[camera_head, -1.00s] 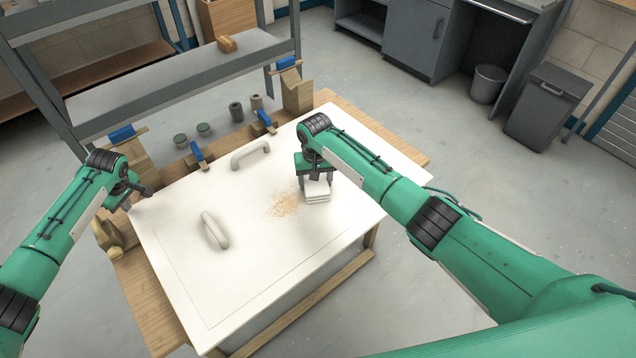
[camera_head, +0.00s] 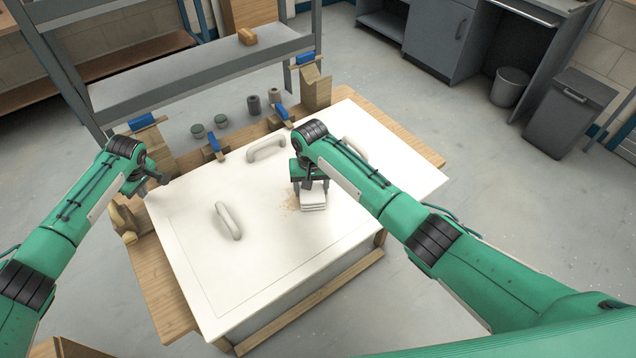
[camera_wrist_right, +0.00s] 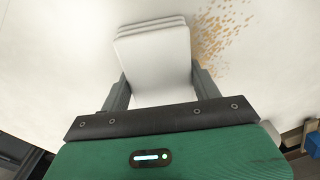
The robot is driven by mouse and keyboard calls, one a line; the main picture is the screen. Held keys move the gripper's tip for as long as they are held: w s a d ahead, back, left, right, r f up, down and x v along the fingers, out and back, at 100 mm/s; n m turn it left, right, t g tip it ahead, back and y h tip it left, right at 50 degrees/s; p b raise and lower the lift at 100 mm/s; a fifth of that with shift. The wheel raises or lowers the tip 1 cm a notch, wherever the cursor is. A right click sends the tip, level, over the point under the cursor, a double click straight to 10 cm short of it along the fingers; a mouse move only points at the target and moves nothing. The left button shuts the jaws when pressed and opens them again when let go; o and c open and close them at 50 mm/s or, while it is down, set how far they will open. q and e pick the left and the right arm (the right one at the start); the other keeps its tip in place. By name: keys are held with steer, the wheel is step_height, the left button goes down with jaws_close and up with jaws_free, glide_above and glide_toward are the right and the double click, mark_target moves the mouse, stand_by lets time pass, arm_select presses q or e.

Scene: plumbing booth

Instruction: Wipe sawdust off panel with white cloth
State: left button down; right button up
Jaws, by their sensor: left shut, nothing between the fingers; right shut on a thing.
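The white panel (camera_head: 265,262) lies flat on a wooden bench. The folded white cloth (camera_head: 314,205) is between the fingers of my right gripper (camera_head: 311,186), which is shut on it, down at the panel. The cloth shows as a stacked pad in the right wrist view (camera_wrist_right: 155,62). Tan sawdust (camera_head: 291,202) shows just left of the cloth, partly hidden by the gripper. In the right wrist view, sawdust specks (camera_wrist_right: 218,35) lie beside the cloth's upper right. My left gripper (camera_head: 154,185) is shut and empty near the panel's left corner.
Pale handles stand on the panel, at its left (camera_head: 229,221), back (camera_head: 266,149) and right (camera_head: 355,148). Blue-topped clamps (camera_head: 215,146) line the back edge. Small cans (camera_head: 254,105) stand behind them. The panel's front area is clear.

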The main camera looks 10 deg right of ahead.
mark_target(276, 208)
steer(key=shift+s+a, duration=0.5)
steer(key=shift+a, duration=0.35)
steer(key=shift+s+a, duration=0.45)
steer(key=shift+a, duration=0.4)
steer(key=shift+s+a+f, duration=0.1)
steer(key=shift+s+a, duration=0.45)
steer(key=shift+a, duration=0.35)
steer(key=shift+s+a+f, duration=0.1)
steer(key=shift+s+a, duration=0.45)
steer(key=shift+a, duration=0.35)
steer(key=shift+s+a+r, duration=0.1)
steer(key=shift+s+a, duration=0.25)
steer(key=shift+a, duration=0.25)
steer(key=shift+s+a+r, duration=0.1)
steer(key=shift+s+a, duration=0.25)
steer(key=shift+a, duration=0.25)
steer(key=shift+w+a, duration=0.25)
steer(key=shift+w, duration=0.2)
steer(key=shift+w+a, duration=0.25)
steer(key=shift+w, duration=0.2)
steer(key=shift+w+d, duration=1.45)
steer(key=shift+d, duration=1.1)
steer(key=shift+w+d, duration=1.45)
steer(key=shift+d, duration=1.15)
steer(key=shift+w+d, duration=1.45)
steer(key=shift+d, duration=1.1)
